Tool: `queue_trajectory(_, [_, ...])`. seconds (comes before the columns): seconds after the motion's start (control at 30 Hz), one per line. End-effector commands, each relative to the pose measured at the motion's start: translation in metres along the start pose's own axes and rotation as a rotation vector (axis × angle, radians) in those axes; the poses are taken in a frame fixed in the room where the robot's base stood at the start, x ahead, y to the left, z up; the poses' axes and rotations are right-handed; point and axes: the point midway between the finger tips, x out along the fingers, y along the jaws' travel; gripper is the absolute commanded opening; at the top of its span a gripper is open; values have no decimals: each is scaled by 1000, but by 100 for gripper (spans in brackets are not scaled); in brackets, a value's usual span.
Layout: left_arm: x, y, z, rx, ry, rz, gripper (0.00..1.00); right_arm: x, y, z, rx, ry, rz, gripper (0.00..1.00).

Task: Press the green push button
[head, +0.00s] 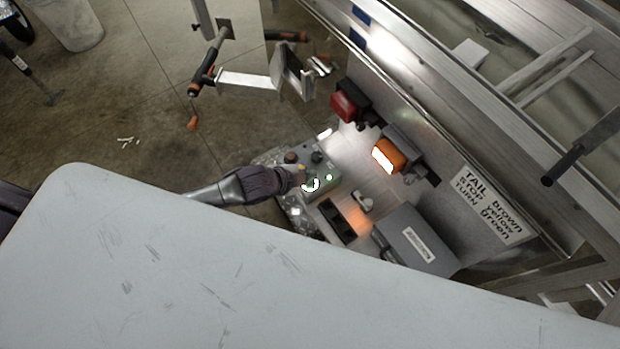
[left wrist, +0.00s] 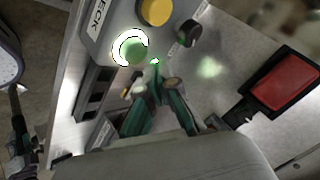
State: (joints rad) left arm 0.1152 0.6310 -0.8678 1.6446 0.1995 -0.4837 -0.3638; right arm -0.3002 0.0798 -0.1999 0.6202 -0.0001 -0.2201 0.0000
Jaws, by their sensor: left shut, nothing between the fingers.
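The green push button (head: 311,185) is on a grey control box (head: 325,182) and has a bright white ring lit around it. It also shows in the left wrist view (left wrist: 131,50), beside a yellow button (left wrist: 155,12) and a black knob (left wrist: 188,33). My left gripper (head: 301,179) is at the box, with its tips close to the green button. In the left wrist view the left gripper's fingers (left wrist: 156,66) are shut and empty, their tips just beside the button's ring. I cannot tell whether they touch the box. My right gripper is not in view.
A lit orange lamp (head: 388,155) and a red lamp (head: 346,103) are mounted on the panel behind the box. A grey case (head: 417,240) stands to the right. A wiring label (head: 488,204) is on the panel. A crank-handled jack (head: 222,60) is at the upper left.

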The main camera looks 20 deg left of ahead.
Motion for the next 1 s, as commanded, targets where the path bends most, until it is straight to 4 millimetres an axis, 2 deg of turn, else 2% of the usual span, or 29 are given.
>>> queue_trajectory(0.03, [-7,-6,-6,0,0,-1,0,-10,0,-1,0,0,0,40])
queue_trajectory(0.43, [-35,-26,-26,1,0,0,0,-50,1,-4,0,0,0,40])
queue_trajectory(1.0, [-36,-26,-26,0,0,0,0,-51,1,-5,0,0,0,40])
